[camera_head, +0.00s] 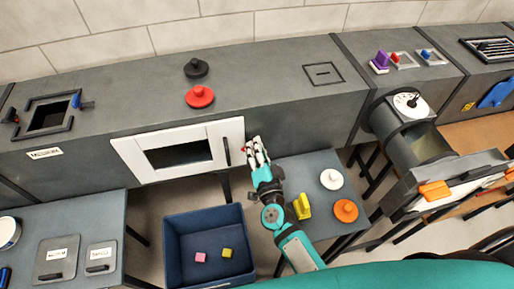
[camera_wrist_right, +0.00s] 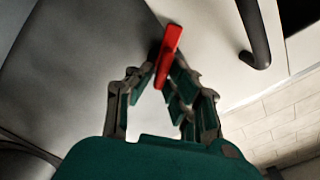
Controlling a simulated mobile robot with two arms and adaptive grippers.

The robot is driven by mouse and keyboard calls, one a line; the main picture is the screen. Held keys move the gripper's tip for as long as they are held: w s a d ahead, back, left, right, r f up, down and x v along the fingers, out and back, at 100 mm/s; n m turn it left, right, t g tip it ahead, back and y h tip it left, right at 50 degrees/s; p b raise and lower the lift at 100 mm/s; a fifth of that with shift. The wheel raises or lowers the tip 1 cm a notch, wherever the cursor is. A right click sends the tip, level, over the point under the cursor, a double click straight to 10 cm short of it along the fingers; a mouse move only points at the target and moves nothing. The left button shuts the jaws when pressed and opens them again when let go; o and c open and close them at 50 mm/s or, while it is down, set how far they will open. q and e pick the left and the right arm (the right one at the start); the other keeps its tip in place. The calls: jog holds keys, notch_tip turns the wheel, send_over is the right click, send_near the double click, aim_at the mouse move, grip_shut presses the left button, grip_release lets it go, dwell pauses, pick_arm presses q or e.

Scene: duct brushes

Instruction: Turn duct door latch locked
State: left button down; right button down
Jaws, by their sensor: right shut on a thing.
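The white duct door (camera_head: 130,155) with a dark window is on the front of the grey duct and looks closed. Its black handle (camera_head: 227,152) is near its right edge and also shows in the right wrist view (camera_wrist_right: 258,40). The red latch (camera_wrist_right: 168,55) is at the duct beside the door edge; only a small bit of it shows in the head view. My right gripper (camera_head: 256,146) is at the right edge of the door, shut on the red latch. In the wrist view its fingertips (camera_wrist_right: 164,72) meet at the latch's lower part. My left gripper is out of view.
A blue bin (camera_head: 176,218) with a pink and a yellow block stands below the door. A small table (camera_head: 310,165) to the right holds a yellow piece, a white knob and an orange knob. Black (camera_head: 196,68) and red (camera_head: 200,97) knobbed caps lie on the duct top.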

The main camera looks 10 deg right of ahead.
jog(key=shift+d+f+m+b, duration=0.15)
jog(key=shift+m+b, duration=0.15)
jog(key=shift+m, duration=0.9)
jog(key=shift+a+f+m+b, duration=0.1)
jog(key=shift+m+b, duration=0.2)
jog(key=shift+m, duration=0.9)
jog(key=shift+d+f+m+b, duration=0.15)
jog(key=shift+m+b, duration=0.15)
jog(key=shift+m, duration=0.9)
jog(key=c, duration=1.4)
grip_release()
jog(key=shift+s, duration=0.15)
jog(key=s, duration=1.1)
jog(key=shift+s, duration=0.4)
jog(key=shift+a, duration=0.1)
